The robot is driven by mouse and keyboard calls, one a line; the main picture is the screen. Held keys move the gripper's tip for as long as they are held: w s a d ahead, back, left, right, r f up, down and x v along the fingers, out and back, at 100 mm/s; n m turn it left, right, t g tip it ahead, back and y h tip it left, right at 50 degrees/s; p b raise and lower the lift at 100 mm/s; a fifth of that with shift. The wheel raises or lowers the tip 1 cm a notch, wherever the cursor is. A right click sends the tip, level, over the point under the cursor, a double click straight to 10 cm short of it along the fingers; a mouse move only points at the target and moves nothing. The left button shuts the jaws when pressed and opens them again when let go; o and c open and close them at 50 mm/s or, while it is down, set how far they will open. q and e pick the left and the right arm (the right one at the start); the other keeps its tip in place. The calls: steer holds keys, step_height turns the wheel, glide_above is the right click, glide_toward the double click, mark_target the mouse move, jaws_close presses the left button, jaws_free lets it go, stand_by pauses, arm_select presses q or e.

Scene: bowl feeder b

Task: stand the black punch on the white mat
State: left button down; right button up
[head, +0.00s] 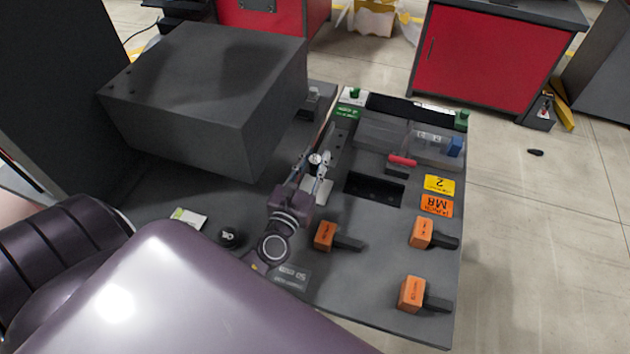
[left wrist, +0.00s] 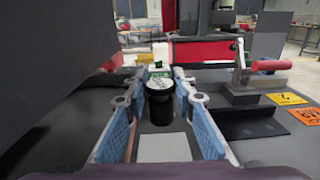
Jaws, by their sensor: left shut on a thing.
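The black punch (left wrist: 160,107) is a short dark cylinder with a white top, upright in the left wrist view. My left gripper (left wrist: 157,92) is shut on it, with a blue-padded finger on each side. In the head view the same gripper (head: 315,166) hangs over the bench, and the punch's pale top (head: 315,158) shows between the fingertips. The white mat (left wrist: 164,147) lies flat on the bench, on the near side of the punch in the wrist view. It is partly covered by the gripper in the head view (head: 322,192). I cannot tell whether the punch's base touches anything.
A large grey box (head: 205,85) stands left of the gripper. On the right are a red-handled clamp (head: 402,160), a dark recess (head: 374,188), and yellow (head: 439,185) and orange (head: 436,206) labels. Orange blocks with black bars (head: 412,294) stand in front. A round black item (head: 230,237) lies left.

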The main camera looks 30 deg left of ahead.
arm_select(q)
step_height(320, 180, down, 3)
steer(key=shift+w+r, duration=0.1)
steer(key=shift+r, duration=0.05)
steer(key=shift+f+b, duration=0.7)
steer(key=shift+f, duration=1.2)
arm_select(e)
steer(key=shift+s+d+f, duration=0.1)
steer(key=shift+d+f, duration=0.5)
steer(key=shift+f, duration=0.3)
arm_select(q)
steer(key=shift+f, duration=0.1)
steer(key=c, duration=1.6)
jaws_free()
arm_select(e)
steer(key=shift+a+f, duration=0.15)
steer(key=shift+a, duration=0.15)
